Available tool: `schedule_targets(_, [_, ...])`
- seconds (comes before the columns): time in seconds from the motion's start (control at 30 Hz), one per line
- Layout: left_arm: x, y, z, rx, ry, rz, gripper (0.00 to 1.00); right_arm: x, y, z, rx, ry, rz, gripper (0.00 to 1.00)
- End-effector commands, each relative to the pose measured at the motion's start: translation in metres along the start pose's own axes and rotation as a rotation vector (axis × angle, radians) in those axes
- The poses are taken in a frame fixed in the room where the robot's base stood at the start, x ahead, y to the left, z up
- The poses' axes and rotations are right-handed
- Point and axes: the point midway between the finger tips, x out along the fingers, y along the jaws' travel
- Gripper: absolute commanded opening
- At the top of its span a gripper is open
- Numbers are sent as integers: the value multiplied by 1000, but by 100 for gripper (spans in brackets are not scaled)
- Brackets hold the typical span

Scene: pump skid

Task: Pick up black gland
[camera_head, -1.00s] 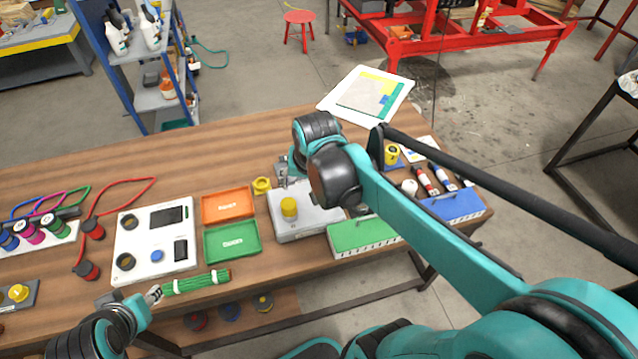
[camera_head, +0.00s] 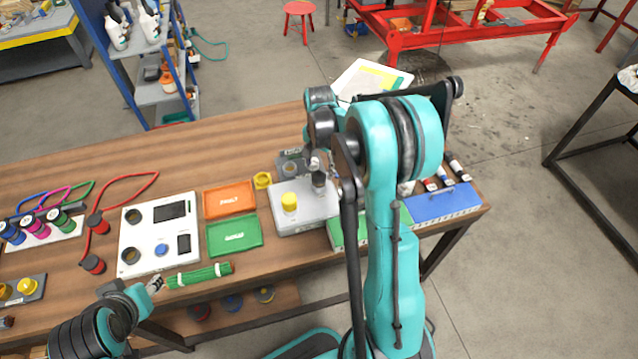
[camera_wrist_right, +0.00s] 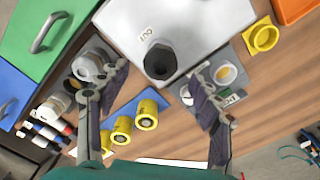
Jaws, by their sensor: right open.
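The black gland (camera_wrist_right: 160,60) stands upright on a white box (camera_wrist_right: 185,20) marked OUT in the right wrist view. In the head view it is a small dark post (camera_head: 319,181) at the box's back right. My right gripper (camera_wrist_right: 158,78) is open, with one finger on each side of the gland and apart from it. In the head view, my right gripper (camera_head: 313,161) is above the gland, partly hidden by its own arm. My left gripper (camera_head: 156,284) is at the left end of a green bundle (camera_head: 200,275); its grip is unclear.
A yellow cap (camera_head: 289,202) stands on the same box. Orange (camera_head: 229,198) and green (camera_head: 234,233) trays are left of it. A yellow ring (camera_wrist_right: 263,38), yellow cylinders (camera_wrist_right: 122,130) and a grey fitting (camera_wrist_right: 88,66) are close around my right gripper.

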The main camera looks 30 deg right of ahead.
Motion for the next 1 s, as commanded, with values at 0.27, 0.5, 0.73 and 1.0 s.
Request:
schedule_targets(0.27, [12, 0, 8, 0, 0, 0, 40, 41, -1, 1, -1, 0, -1, 65])
schedule_targets(0.5, [11, 0, 8, 0, 0, 0, 40, 41, -1, 1, -1, 1, -1, 59])
schedule_targets(0.73, [11, 0, 8, 0, 0, 0, 40, 41, -1, 1, -1, 1, -1, 5])
schedule_targets(1.0, [11, 0, 8, 0, 0, 0, 40, 40, 0, 1, -1, 1, -1, 5])
